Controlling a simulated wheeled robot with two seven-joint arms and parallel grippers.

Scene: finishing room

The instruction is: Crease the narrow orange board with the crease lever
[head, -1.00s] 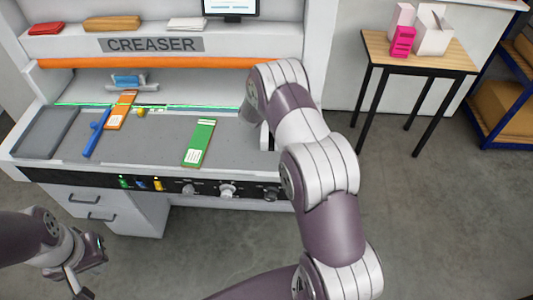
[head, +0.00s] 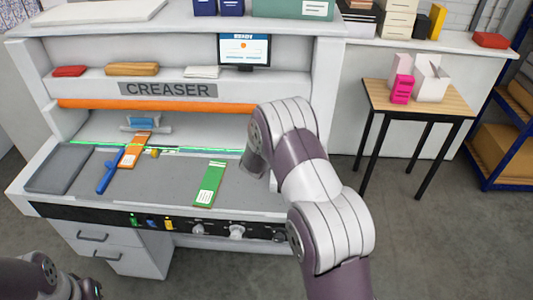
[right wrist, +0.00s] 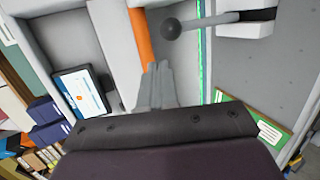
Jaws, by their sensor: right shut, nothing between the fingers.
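The narrow orange board (head: 134,152) lies on the grey bed of the creaser, under the green line and against the blue bar (head: 110,174). In the right wrist view, the crease lever (right wrist: 205,23) is a grey rod with a dark ball knob (right wrist: 171,29). My right gripper (right wrist: 158,68) is shut and empty, close to the knob and apart from it in the picture. In the head view my right arm hides this gripper and the lever. My left gripper (head: 92,289) is cut off at the bottom left, and its jaws cannot be made out.
A wider green board (head: 210,183) lies on the bed, right of the orange one; it also shows in the wrist view (right wrist: 262,125). A grey tray (head: 60,170) is at the bed's left end. A screen (head: 244,50) stands on the shelf. A small table (head: 450,98) stands at right.

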